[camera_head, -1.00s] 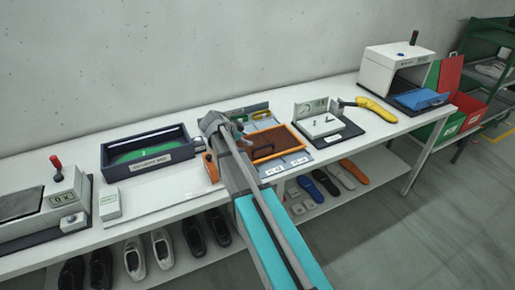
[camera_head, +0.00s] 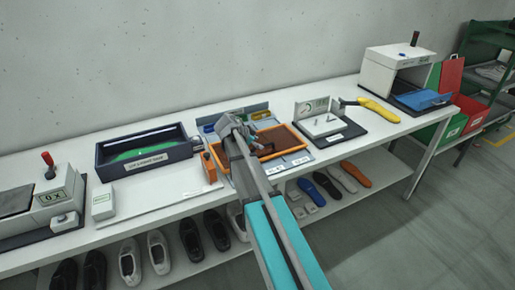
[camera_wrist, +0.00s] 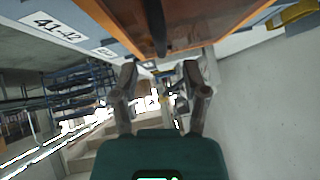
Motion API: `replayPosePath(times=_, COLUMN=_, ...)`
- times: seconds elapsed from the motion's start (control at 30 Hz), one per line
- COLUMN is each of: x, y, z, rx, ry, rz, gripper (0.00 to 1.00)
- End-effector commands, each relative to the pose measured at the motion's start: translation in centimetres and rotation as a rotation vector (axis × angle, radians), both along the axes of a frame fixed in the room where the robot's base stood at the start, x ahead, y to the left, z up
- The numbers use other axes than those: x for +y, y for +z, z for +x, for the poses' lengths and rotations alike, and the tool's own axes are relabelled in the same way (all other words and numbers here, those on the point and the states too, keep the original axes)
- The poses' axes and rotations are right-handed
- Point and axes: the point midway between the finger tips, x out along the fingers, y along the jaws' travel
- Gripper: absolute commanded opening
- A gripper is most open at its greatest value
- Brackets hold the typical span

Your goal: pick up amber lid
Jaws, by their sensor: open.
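The amber lid (camera_head: 291,153), a brown translucent panel in an orange frame, lies on a grey station in the middle of the bench. In the wrist view, the orange-brown panel (camera_wrist: 200,20) fills the top, with a dark handle (camera_wrist: 156,28) standing out from it. My gripper (camera_head: 262,146) is over the left part of the lid in the head view and covers some of it. In the wrist view my gripper (camera_wrist: 158,72) has its fingers spread and empty, with the handle ahead of the gap between them. Contact cannot be judged.
A dark blue tray with a green inside (camera_head: 147,166) stands left of the lid. A small orange block (camera_head: 209,167) is close by on the left. A white press on a black base (camera_head: 322,122) stands right, with a yellow insole (camera_head: 379,109) beyond. The wall runs behind the bench.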

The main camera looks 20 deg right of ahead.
Motion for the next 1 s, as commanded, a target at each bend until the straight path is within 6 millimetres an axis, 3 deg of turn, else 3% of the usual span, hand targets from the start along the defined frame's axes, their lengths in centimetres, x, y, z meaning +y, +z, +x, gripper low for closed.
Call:
replayPosePath(times=0.37, x=-0.2, y=-0.4, z=0.1, rx=0.000, ry=0.000, rz=0.000, gripper=0.58)
replayPosePath(times=1.0, x=-3.3, y=-3.8, z=1.0, rx=-0.001, ry=0.001, rz=0.000, gripper=0.58)
